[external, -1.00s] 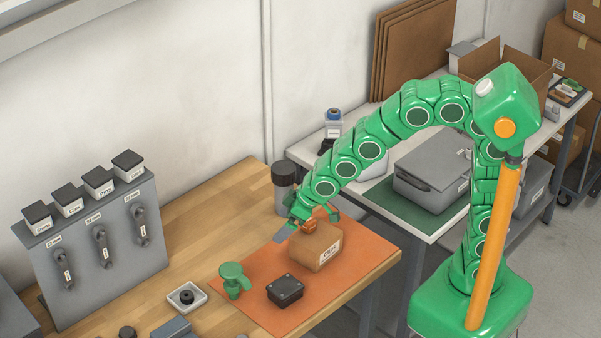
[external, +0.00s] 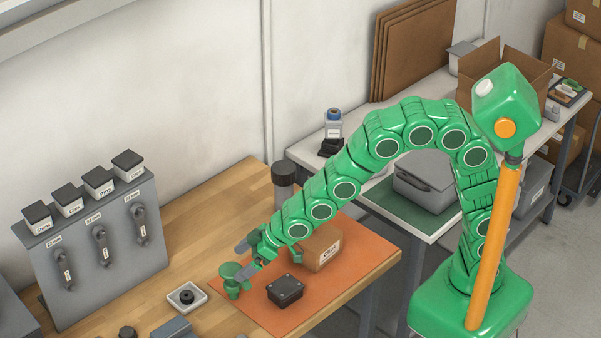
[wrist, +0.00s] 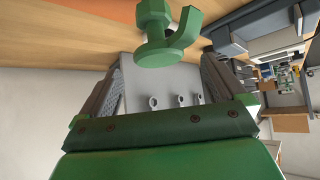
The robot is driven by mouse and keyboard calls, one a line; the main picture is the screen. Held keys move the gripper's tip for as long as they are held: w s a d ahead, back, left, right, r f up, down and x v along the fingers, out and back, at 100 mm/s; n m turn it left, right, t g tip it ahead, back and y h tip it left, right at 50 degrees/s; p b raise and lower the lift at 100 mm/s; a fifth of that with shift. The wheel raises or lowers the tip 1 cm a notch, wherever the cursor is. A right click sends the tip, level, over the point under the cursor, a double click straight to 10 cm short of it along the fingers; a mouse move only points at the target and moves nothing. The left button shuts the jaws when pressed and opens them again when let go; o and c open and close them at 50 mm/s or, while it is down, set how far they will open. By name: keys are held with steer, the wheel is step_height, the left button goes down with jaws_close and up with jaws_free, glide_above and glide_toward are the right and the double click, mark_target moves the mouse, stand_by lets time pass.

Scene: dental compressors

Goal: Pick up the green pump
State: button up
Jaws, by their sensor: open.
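The green pump (external: 232,278) stands upright on the orange mat (external: 345,262), near the mat's left corner. My gripper (external: 243,257) is open and close beside the pump, on its upper right side in the external view. In the wrist view the pump (wrist: 160,32) shows its round flange and curved spout, ahead of the gap between my two fingers (wrist: 160,85). The fingers look apart from it and nothing is held. Part of the pump's top lies close to the fingertips in the external view, so contact there is hard to judge.
A black box (external: 285,290) sits on the mat just right of the pump. A cardboard box (external: 322,249) stands behind, under my arm. A white tray (external: 187,298) with a black ring lies left. A grey rack (external: 100,250) and dark-lidded jar (external: 284,183) stand farther back.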

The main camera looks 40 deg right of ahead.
mark_target(231, 269)
steer(key=shift+x, duration=2.6)
steer(key=shift+c, duration=0.5)
steer(key=c, duration=1.3)
steer(key=shift+r, duration=0.15)
